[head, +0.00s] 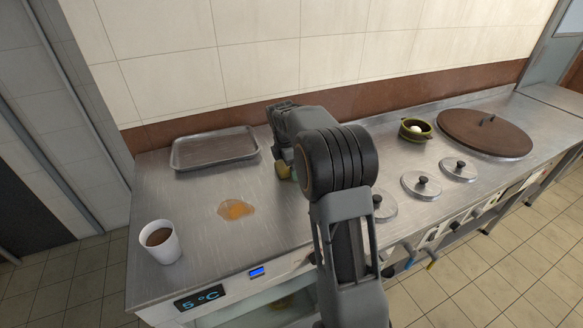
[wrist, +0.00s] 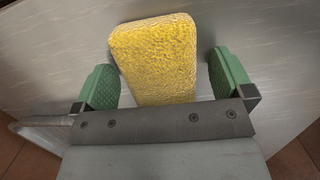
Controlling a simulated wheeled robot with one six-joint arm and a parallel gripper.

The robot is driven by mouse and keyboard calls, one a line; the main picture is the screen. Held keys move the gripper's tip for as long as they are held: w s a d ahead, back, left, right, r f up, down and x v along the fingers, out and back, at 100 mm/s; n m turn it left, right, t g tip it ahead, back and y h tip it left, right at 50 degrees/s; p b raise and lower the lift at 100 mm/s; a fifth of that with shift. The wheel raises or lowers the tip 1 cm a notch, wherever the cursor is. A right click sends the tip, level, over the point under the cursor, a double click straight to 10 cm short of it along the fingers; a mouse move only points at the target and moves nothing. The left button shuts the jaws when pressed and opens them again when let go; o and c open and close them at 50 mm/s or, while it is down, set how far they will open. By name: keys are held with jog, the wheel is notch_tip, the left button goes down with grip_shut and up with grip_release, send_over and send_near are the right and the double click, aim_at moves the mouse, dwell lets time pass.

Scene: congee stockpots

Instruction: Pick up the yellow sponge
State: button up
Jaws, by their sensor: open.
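The yellow sponge (wrist: 155,55) lies on the steel counter in the wrist view, a rounded block with a rough surface. My gripper (wrist: 172,80) is open, with one green finger pad on each side of the sponge. Small gaps show between the pads and the sponge. In the head view my gripper (head: 286,172) is low over the counter, partly behind my arm. Only a small yellowish patch shows there, and I cannot tell whether it is the sponge; my arm hides most of that spot.
On the steel counter (head: 200,255) are a metal tray (head: 215,151), an orange-brown spill (head: 236,209) and a white cup (head: 160,242) with brown content. To the right are several small lids (head: 421,186), a green pot (head: 415,130) with a white thing inside, and a large brown lid (head: 486,132).

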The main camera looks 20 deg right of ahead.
jog(key=c, duration=1)
jog(key=shift+r, duration=0.55)
notch_tip(320, 180, up, 2)
jog(key=shift+r, duration=0.2)
jog(key=shift+s+a+r, duration=0.65)
jog(key=shift+s+r, duration=0.95)
jog(key=shift+s, duration=0.65)
jog(key=shift+s+a+r, duration=0.6)
jog(key=shift+s+r, duration=0.95)
jog(key=shift+s, duration=0.7)
jog(key=shift+s+a+r, duration=0.65)
jog(key=shift+s+r, duration=0.95)
jog(key=shift+s, duration=0.65)
